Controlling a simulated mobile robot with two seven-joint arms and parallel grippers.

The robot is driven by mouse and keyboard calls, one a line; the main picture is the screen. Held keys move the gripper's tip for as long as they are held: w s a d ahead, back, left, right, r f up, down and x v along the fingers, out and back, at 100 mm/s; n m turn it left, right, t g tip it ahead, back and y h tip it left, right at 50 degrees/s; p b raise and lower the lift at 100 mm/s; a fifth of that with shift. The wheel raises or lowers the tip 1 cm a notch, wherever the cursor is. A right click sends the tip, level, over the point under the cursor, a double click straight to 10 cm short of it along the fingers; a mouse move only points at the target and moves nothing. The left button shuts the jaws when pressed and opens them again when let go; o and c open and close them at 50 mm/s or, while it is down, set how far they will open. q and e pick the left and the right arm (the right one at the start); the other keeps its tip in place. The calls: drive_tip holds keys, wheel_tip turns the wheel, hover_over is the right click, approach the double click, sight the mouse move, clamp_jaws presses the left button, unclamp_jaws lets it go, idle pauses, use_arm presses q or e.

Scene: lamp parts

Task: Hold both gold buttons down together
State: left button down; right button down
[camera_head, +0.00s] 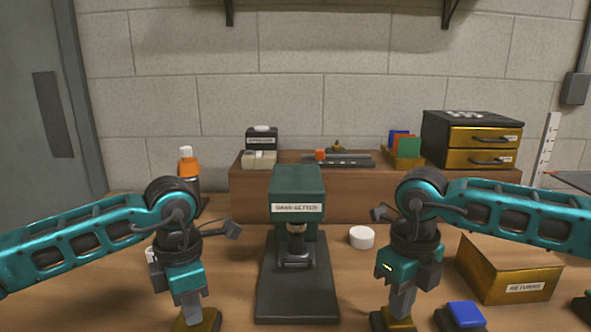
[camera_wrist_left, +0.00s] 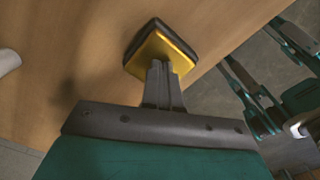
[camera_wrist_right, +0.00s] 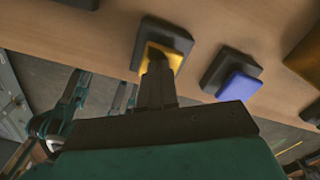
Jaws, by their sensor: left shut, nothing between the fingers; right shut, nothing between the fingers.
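The left gold button (camera_head: 209,320) sits on a dark base near the front of the table, left of the press. My left gripper (camera_head: 190,303) is shut and empty, pointing down with its fingertips over this button. In the left wrist view, the fingertips (camera_wrist_left: 160,66) overlap the gold top (camera_wrist_left: 172,50). The right gold button (camera_head: 381,322) is right of the press. My right gripper (camera_head: 401,306) is shut and empty, fingertips over that button. In the right wrist view, the fingertips (camera_wrist_right: 157,60) overlap its gold top (camera_wrist_right: 175,57). I cannot tell whether either top is pressed down.
A dark green press (camera_head: 297,185) stands between my arms. A blue button (camera_head: 466,314) is right of the right gold button, close by. A gold returns bin (camera_head: 512,278) stands further right. A white round piece (camera_head: 361,237) lies behind. A wooden shelf (camera_head: 400,190) runs along the back.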

use_arm(q)
drive_tip(key=shift+s+f, duration=0.25)
drive_tip(key=shift+f, duration=0.05)
use_arm(e)
drive_tip(key=shift+s+f, duration=0.15)
drive_tip(key=shift+f, duration=0.9)
idle(1.6)
use_arm(q)
drive_tip(key=shift+w, duration=0.1)
use_arm(e)
drive_tip(key=shift+r, duration=3.75)
use_arm(q)
drive_tip(key=shift+r, duration=0.1)
